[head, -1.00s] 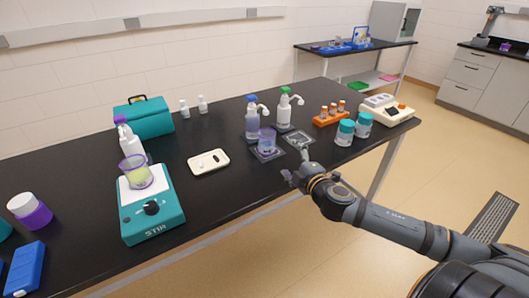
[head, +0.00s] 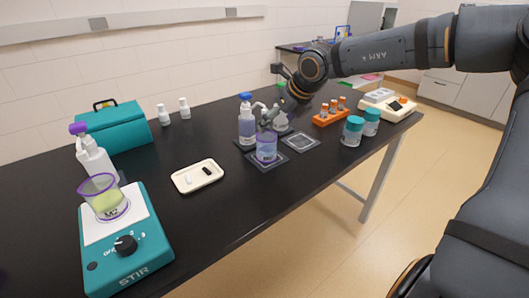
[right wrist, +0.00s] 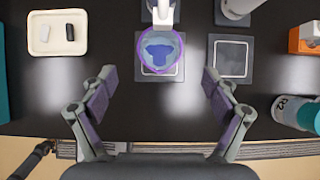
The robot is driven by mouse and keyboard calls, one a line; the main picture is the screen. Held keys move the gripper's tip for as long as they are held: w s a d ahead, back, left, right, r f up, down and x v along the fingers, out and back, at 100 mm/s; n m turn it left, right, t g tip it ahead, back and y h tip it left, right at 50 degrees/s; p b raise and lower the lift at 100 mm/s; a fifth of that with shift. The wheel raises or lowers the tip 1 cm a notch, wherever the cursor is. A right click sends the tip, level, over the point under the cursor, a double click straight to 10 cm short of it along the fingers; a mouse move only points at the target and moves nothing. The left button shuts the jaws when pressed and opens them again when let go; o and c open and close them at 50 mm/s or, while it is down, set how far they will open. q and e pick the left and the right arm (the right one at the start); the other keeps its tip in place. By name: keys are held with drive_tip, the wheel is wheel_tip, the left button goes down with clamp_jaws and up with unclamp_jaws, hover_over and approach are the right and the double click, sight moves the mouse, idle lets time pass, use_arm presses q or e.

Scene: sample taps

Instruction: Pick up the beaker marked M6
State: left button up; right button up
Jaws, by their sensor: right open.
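A clear purple-rimmed beaker with blue liquid (head: 266,147) stands upright on a dark square pad in front of a blue-capped dispenser bottle (head: 247,124). Its marking is too small to read. The right wrist view shows this beaker (right wrist: 160,50) from above, below a white spout. My right gripper (head: 274,112) is open and empty, above and behind the beaker in the head view. In the right wrist view its fingers (right wrist: 159,80) are spread wider than the beaker, which lies beyond their tips. Another beaker (head: 103,198) with yellowish liquid, seemingly marked M2, stands on the teal stirrer. My left gripper is out of view.
An empty dark pad (head: 300,142) lies right of the blue beaker. Teal-lidded jars (head: 353,131), an orange rack (head: 332,116) and a white device (head: 388,105) stand farther right. A cream tray (head: 197,176) lies left. The bench's front edge is close to the pads.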

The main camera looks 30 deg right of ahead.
sight(267, 138)
drive_tip(key=p+x, duration=0.1)
drive_tip(key=x, duration=0.9)
drive_tip(key=shift+f+p, duration=0.1)
drive_tip(key=shift+p, duration=0.3)
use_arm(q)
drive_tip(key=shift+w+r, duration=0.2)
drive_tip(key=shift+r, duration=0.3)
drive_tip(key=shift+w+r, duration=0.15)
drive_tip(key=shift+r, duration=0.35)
use_arm(e)
drive_tip(key=shift+s, duration=0.15)
drive_tip(key=shift+c, duration=0.8)
clamp_jaws()
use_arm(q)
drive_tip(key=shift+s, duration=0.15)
